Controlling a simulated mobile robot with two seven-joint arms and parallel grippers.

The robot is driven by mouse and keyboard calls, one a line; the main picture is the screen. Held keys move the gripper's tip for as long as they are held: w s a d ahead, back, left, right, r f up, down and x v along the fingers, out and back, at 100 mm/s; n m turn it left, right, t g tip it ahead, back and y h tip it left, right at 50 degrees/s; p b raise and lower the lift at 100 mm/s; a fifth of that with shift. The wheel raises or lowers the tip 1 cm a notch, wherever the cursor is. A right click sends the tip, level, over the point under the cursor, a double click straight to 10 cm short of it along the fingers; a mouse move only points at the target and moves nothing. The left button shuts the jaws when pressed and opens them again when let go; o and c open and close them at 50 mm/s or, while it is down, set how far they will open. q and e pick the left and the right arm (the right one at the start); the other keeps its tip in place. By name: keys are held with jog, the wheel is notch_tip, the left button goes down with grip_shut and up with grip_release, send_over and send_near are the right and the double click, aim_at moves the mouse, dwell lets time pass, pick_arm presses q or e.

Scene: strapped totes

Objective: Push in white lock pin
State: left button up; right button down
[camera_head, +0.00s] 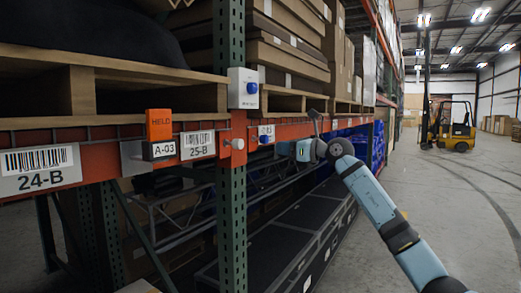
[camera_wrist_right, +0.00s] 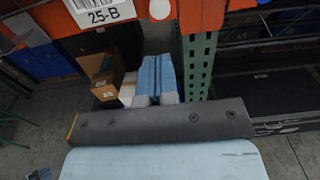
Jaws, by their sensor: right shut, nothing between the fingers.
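The white lock pin (camera_head: 238,143) is a small round knob on the orange beam end, at the green upright. It also shows at the top edge of the right wrist view (camera_wrist_right: 160,8). My right gripper (camera_head: 280,149) is to the right of the pin in the head view and apart from it. My left gripper is not in view.
The orange beam (camera_head: 105,149) carries an orange HELD tag (camera_head: 159,124) and labels 24-B (camera_head: 40,168) and 25-B (camera_head: 198,145). A white box with a blue button (camera_head: 243,88) is on the green upright (camera_head: 232,218). A forklift (camera_head: 453,127) stands far off; the right aisle is clear.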

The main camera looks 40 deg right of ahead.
aim_at(241, 144)
jog(key=p+x, duration=0.3)
jog(key=x, duration=0.8)
jog(key=shift+w+a+r, duration=0.15)
jog(key=shift+a, duration=0.05)
jog(key=shift+w+a, duration=0.25)
jog(key=shift+w, duration=0.35)
jog(key=p+x, duration=0.1)
jog(key=x, duration=0.2)
jog(key=shift+p, duration=0.3)
jog(key=shift+w+a, duration=0.15)
jog(key=shift+w, duration=0.2)
jog(key=shift+s, duration=0.15)
